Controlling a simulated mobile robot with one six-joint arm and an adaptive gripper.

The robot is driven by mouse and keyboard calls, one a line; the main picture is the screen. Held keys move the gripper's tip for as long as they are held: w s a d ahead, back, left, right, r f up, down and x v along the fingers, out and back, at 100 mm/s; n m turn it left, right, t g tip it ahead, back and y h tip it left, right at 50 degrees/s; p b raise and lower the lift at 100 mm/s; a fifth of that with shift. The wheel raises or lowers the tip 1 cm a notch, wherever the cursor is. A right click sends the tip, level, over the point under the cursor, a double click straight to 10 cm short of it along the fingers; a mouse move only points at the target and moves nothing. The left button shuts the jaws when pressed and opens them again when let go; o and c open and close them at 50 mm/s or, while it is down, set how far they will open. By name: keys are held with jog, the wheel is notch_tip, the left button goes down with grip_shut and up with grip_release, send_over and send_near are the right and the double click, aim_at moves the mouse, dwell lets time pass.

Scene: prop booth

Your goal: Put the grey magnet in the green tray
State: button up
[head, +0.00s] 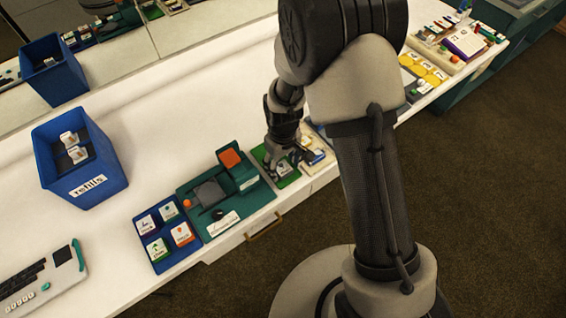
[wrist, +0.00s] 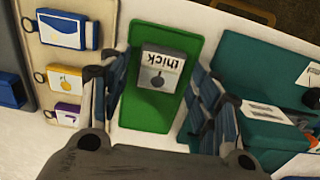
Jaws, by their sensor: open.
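The grey magnet (wrist: 163,72) is a square block with a white label that reads "thick" upside down and a dark round picture. In the wrist view it lies in the green tray (wrist: 150,112), toward the tray's far half. My gripper (wrist: 158,78) is open, with one finger on each side of the magnet and visible gaps to both. In the head view my gripper (head: 283,152) is low over the green tray (head: 287,180) and hides much of it. The magnet is hard to make out there.
A teal device (head: 222,192) stands close left of the tray, and a cream board (wrist: 70,15) with cards lies on its other side. A blue tray (head: 174,257) with several tiles, a blue bin (head: 108,180) and a keyboard (head: 45,282) are farther left.

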jog(key=shift+o, duration=0.3)
notch_tip(320, 180, up, 12)
dwell(0.5)
dwell(0.3)
jog(key=s+d+r+m+t, duration=0.1)
jog(key=s+d+r+m, duration=0.2)
jog(key=r, duration=0.6)
jog(key=s+d+r+m+t, duration=0.1)
jog(key=s+d+r, duration=0.3)
jog(key=s, duration=0.4)
jog(key=s+d+r+m+t, duration=0.2)
jog(key=s+d+r, duration=0.3)
jog(key=s, duration=0.3)
jog(key=shift+s+d+r+m+t, duration=0.3)
jog(key=shift+r+m, duration=0.1)
jog(key=shift+r, duration=0.45)
